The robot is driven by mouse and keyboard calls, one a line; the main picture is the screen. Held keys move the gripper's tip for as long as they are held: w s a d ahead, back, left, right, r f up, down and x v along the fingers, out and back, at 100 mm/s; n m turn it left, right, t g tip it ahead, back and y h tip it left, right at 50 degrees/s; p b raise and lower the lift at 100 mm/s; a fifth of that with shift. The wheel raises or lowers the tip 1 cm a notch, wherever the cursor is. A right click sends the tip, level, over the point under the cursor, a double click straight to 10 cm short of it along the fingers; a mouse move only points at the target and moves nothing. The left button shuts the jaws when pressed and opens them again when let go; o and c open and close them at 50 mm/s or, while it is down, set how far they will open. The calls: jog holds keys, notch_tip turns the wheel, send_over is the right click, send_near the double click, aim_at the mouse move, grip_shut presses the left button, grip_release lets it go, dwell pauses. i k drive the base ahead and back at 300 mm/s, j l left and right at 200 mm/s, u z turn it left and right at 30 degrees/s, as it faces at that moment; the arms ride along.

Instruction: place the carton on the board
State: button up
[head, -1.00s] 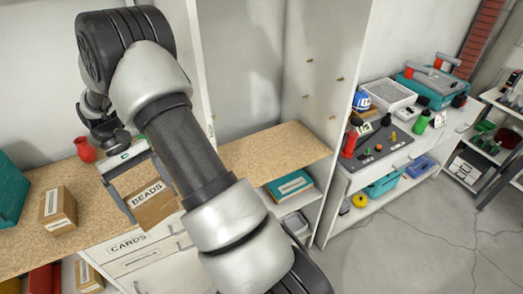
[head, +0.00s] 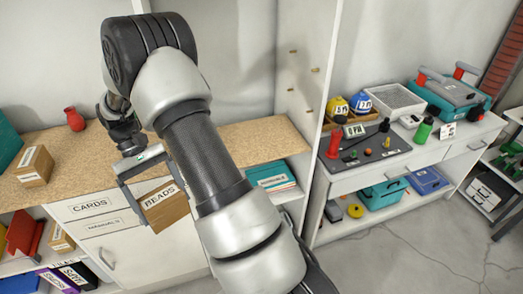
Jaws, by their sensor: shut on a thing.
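A brown carton (head: 168,213) labelled BEADS is held in my gripper (head: 163,203). The gripper's two fingers are shut on it from either side, and the carton is slightly tilted. It hangs in front of the white drawer unit and appears apart from the speckled tan board (head: 75,152). The board runs along the wall as a shelf top, from the left edge into the open cabinet bay. My arm crosses in front of it and hides part of its middle and the carton's right edge.
Another carton (head: 34,166) and a red vase (head: 74,119) stand on the board at left. A teal box (head: 272,178) sits on a lower shelf. A cabinet side panel (head: 304,70) bounds the bay. At right is a bench (head: 350,179) with tools.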

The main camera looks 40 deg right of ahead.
aim_at(253, 145)
jog(key=l+z, duration=0.25)
jog(key=l, duration=0.15)
jog(key=i+l+z, duration=0.1)
jog(key=l+z, duration=0.15)
jog(key=i+l+z, duration=0.25)
jog(key=i+l, duration=0.05)
jog(key=i, duration=0.05)
